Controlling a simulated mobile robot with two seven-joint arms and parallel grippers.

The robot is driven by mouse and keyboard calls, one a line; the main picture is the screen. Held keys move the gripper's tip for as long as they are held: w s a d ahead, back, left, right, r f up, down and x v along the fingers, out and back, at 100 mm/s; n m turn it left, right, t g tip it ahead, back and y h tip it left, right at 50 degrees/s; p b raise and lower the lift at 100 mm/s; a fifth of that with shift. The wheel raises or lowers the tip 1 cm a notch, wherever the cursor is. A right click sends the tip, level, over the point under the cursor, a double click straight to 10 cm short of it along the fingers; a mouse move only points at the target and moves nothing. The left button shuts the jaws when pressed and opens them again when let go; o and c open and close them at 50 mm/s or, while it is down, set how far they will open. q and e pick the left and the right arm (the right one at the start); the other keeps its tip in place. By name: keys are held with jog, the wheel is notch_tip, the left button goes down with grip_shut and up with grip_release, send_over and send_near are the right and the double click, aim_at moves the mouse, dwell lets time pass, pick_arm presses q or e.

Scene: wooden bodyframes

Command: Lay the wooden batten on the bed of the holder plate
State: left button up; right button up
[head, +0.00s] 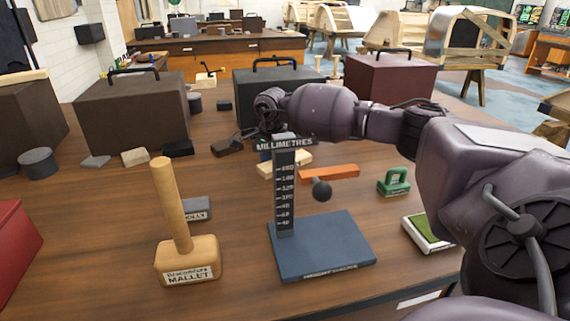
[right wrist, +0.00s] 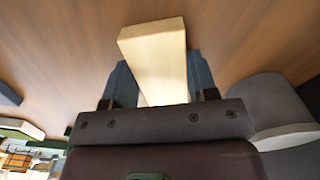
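A pale wooden batten (head: 300,158) shows behind the scale post in the head view, partly covered by the post and my right gripper. In the right wrist view the batten (right wrist: 154,55) lies between the two blue-grey fingers of my right gripper (right wrist: 162,85), which sit close against its sides. I cannot tell whether it touches the table. A white-rimmed tray with a green bed (head: 428,233) lies at right. Which is the holder plate is unclear. My left gripper is out of view.
A wooden mallet (head: 185,240) stands at front left. A green block-like object (head: 394,182) lies right of the post. Dark cases (head: 133,115) and a maroon case (head: 390,82) line the back. Bare table lies between mallet and blue plate.

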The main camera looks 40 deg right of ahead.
jog(key=c, duration=0.4)
notch_tip(320, 180, up, 28)
jog(key=shift+r+p, duration=0.1)
jog(key=shift+p, duration=1.05)
jog(key=shift+a, duration=0.15)
